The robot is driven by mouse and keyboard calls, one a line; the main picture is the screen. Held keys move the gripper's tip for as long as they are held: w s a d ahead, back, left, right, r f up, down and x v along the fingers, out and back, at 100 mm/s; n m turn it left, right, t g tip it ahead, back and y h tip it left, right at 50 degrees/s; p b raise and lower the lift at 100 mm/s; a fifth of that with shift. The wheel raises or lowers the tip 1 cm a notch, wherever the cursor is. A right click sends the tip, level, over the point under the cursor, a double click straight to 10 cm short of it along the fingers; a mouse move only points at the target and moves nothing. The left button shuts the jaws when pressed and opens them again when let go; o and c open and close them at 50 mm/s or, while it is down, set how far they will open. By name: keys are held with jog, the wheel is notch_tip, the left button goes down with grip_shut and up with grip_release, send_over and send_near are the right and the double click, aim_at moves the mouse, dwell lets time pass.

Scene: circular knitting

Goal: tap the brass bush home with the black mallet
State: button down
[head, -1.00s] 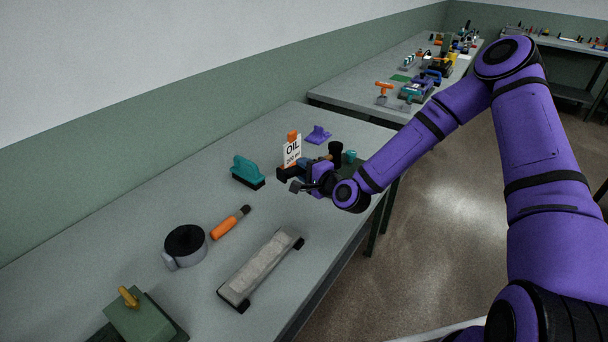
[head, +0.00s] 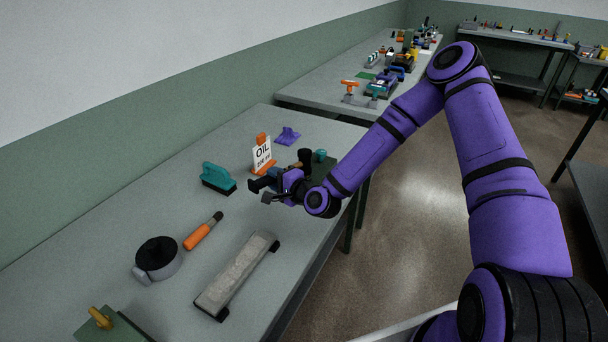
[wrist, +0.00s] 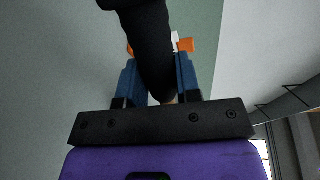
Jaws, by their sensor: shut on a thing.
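The black mallet shows in the head view as an upright-looking black head (head: 304,157) with a little tan handle, partly hidden behind my gripper. My gripper (head: 272,174) is above the near table, shut on the mallet's handle. In the wrist view, the blue fingers (wrist: 156,82) close on the dark handle grip (wrist: 150,45), which runs up out of the frame; a bit of tan shows at its lower end. A brass-coloured piece, likely the bush (head: 99,317), stands tilted on a green block (head: 112,332) at the bottom left.
An orange-and-white OIL sign (head: 262,155) stands just behind my gripper. A purple piece (head: 287,136) lies farther back.

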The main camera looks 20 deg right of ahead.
jog(key=shift+r, duration=1.7)
jog(key=shift+f, duration=0.1)
jog(key=shift+f, duration=1.9)
jog(key=shift+r, duration=2.05)
jog(key=shift+f, duration=0.15)
jog(key=shift+r, duration=0.2)
